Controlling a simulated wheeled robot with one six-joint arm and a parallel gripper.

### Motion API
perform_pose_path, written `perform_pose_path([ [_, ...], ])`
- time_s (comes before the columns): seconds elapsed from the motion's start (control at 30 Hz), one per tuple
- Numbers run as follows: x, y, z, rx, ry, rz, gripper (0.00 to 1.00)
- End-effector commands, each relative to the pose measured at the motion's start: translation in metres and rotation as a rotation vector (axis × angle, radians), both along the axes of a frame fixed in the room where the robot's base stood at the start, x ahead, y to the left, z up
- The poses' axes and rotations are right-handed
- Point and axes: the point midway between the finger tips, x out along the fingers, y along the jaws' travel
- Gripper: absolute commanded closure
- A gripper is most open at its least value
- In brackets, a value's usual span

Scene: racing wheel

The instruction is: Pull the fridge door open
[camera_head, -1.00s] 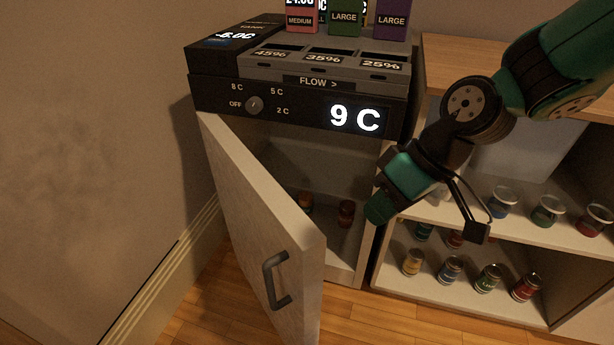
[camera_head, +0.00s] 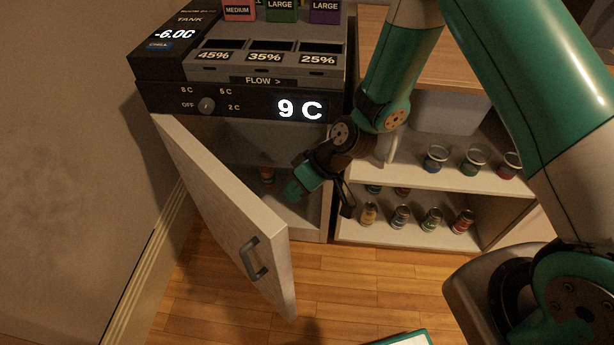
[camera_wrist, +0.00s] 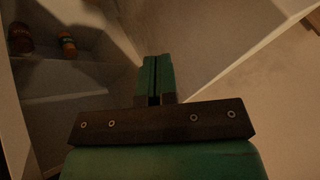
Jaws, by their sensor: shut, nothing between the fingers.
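The fridge door (camera_head: 215,200) stands partly open, hinged at the left and swung out toward me. Its grey handle (camera_head: 253,258) is on the outer face near the free edge. My gripper (camera_head: 292,194) is shut and empty, in front of the fridge opening on the inner side of the door, away from the handle. In the wrist view my shut green fingers (camera_wrist: 154,75) point between the fridge interior at left and a pale panel at right, likely the door's inner face. I cannot tell whether they touch it.
An orange can (camera_head: 267,174) stands inside the fridge, whose display reads 9 C. A shelf unit (camera_head: 400,178) with several cans and cups stands close to the right. A wall is at left. Wooden floor (camera_head: 350,285) in front is largely clear.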

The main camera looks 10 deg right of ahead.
Motion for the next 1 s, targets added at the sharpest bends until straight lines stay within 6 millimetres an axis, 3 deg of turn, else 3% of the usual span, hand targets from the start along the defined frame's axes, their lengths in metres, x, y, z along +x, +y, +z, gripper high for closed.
perform_pose_path([
  [0.1,0.001,0.015,-0.02,0.0,0.002,0.004,1.0],
  [0.4,-0.018,0.044,-0.016,0.001,0.0,0.001,1.0],
  [1.0,-0.024,0.048,-0.016,-0.001,0.001,-0.031,1.0],
])
